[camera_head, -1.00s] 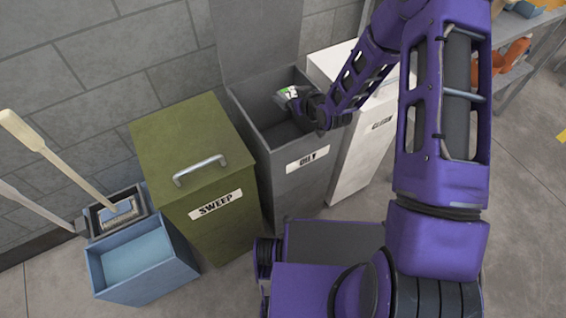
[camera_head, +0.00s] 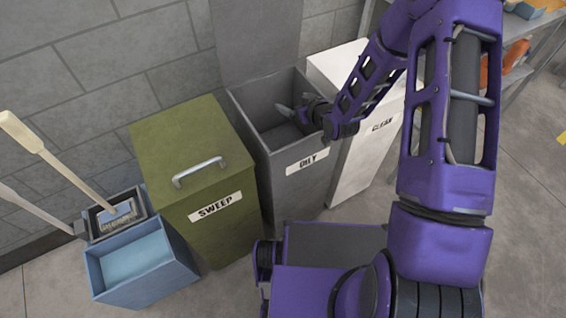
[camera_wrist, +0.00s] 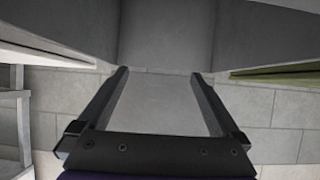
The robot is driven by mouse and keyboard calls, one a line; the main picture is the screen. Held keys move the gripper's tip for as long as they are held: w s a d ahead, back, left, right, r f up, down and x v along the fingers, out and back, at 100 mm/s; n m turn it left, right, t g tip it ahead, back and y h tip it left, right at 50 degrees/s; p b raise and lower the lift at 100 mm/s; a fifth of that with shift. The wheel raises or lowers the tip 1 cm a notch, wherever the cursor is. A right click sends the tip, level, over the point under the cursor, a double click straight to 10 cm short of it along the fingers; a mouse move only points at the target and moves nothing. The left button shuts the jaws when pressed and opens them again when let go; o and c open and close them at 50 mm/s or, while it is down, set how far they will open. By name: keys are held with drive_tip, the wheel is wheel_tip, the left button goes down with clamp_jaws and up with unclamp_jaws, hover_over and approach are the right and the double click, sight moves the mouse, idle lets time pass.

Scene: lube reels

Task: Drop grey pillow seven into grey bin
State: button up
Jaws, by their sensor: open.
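The grey bin (camera_head: 293,188), labelled OILY, stands open with its lid (camera_head: 255,40) raised against the wall. My gripper (camera_head: 291,114) is open and empty at the mouth of this bin. In the wrist view, the two fingers of my gripper (camera_wrist: 160,76) are spread apart with nothing between them. The grey bin's inside (camera_wrist: 165,35) shows beyond them. The grey pillow is not visible in either current view. The bin's floor is partly hidden by its front wall and my arm.
A closed green SWEEP bin (camera_head: 215,215) stands left of the grey bin, and a white CLEAN bin (camera_head: 358,150) stands close on its right. A blue bucket (camera_head: 140,262) with mops is at far left. Shelving (camera_head: 535,50) is at upper right.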

drive_tip(key=p+v, duration=0.1)
drive_tip(key=v, duration=1.3)
drive_tip(key=shift+s, duration=0.15)
drive_tip(key=shift+d, duration=0.1)
